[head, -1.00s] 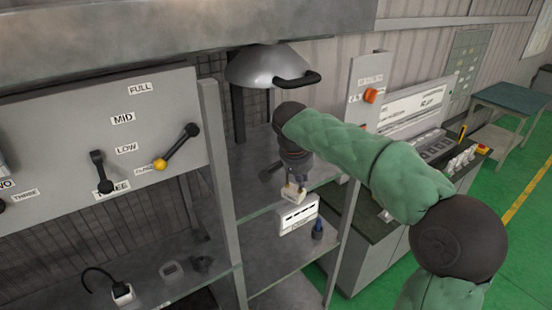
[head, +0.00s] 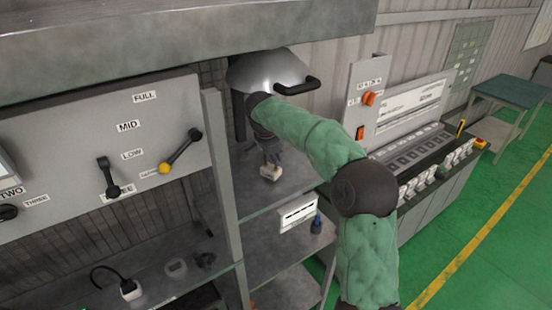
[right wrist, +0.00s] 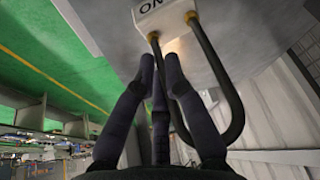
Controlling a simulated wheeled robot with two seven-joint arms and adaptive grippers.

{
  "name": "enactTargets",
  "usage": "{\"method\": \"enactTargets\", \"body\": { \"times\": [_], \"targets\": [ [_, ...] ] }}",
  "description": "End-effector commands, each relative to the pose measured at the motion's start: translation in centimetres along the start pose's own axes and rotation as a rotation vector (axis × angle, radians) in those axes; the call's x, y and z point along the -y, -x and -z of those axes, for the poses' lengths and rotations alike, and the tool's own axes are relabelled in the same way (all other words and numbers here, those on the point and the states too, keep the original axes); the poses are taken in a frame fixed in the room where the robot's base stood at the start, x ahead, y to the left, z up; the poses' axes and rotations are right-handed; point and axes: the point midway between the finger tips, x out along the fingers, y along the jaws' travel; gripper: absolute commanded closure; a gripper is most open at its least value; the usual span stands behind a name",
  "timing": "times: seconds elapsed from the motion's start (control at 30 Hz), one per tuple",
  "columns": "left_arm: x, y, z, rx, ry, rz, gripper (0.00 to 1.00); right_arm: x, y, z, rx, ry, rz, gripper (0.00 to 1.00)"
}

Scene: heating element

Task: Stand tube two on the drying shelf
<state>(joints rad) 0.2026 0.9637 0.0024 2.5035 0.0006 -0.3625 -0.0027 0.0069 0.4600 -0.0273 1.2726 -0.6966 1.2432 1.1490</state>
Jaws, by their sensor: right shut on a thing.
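My right gripper (head: 268,157) is in the open rack bay, over the upper grey shelf (head: 262,200). It is shut on a tube with a white block head (head: 270,173). In the right wrist view, this head (right wrist: 163,14) shows the letters "ON", cut off by the frame edge, and a black U-shaped loop (right wrist: 234,112). The right fingers (right wrist: 162,72) close around one leg of the loop. I cannot tell whether the head touches the shelf. My left gripper is out of view.
A white sign (head: 298,212) hangs at the shelf's front edge, with a blue-black object (head: 316,222) beside it. A metal hood (head: 262,72) with a black handle (head: 298,86) is above. A rack post (head: 222,160) stands left of the bay. A control desk (head: 425,150) is at right.

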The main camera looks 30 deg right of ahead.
Motion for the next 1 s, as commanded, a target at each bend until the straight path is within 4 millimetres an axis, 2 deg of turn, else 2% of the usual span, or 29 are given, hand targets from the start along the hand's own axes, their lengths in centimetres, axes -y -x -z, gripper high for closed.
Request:
{"method": "enactTargets", "body": {
  "times": [0.13, 0.5, 0.53, 0.6, 1.0],
  "targets": [
    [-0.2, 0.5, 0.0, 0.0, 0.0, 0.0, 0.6, -0.2, -1.1, -0.5, 0.001, -0.001, -0.001, 1.0],
    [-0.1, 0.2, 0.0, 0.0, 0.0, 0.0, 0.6, -0.2, -1.6, -0.7, 0.0, -0.001, 0.001, 1.0],
    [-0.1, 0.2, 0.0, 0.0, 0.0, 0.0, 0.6, -0.2, -1.6, -0.8, 0.001, 0.0, -0.001, 0.85],
    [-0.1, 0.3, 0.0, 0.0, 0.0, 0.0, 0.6, -0.2, -1.6, -0.7, 0.001, 0.0, -0.001, 0.65],
    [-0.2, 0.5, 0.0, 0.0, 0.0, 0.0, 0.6, -0.2, -1.3, -0.6, 0.001, 0.0, -0.001, 0.63]
  ]
}}
